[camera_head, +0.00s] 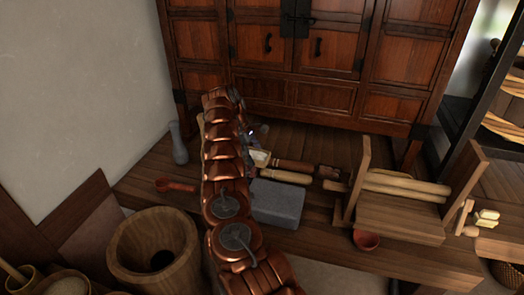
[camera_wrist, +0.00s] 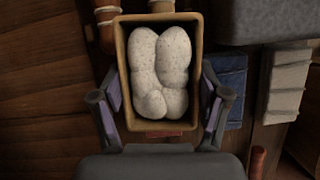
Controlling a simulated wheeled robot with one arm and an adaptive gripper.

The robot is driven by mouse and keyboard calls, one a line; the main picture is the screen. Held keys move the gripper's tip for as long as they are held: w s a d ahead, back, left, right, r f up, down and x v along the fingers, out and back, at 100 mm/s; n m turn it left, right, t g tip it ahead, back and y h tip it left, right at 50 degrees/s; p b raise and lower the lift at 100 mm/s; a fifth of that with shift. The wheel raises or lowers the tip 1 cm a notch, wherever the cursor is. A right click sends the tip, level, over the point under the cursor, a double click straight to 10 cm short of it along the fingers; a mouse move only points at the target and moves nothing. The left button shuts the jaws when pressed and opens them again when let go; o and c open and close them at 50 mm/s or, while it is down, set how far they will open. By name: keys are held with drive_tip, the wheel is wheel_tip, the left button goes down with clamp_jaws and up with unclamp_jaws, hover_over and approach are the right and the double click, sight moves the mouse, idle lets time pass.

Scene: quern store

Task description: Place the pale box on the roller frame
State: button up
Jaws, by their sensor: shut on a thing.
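The pale box (camera_wrist: 160,127) is a small open tan box holding speckled whitish lumps, seen from above in the wrist view. My gripper (camera_wrist: 161,98) has one finger on each side of it and is shut on its side walls. In the head view the box (camera_head: 259,158) shows partly beside my arm, left of the roller frame, with my gripper (camera_head: 250,136) mostly hidden behind the arm. I cannot tell whether the box touches the surface beneath. The roller frame (camera_head: 400,218) is wooden, with upright end boards and pale rollers, at the right of the low platform.
A grey stone block (camera_head: 277,203) and wooden rollers (camera_head: 285,174) lie between box and frame. A red bowl (camera_head: 366,240) sits at the frame's front. A grey pestle (camera_head: 178,143) and red ladle (camera_head: 176,185) are left. A cabinet (camera_head: 320,60) stands behind.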

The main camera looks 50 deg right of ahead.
drive_tip(key=shift+w+a+p, duration=0.3)
drive_tip(key=shift+w+p, duration=0.45)
drive_tip(key=shift+p, duration=0.4)
drive_tip(key=shift+f, duration=0.1)
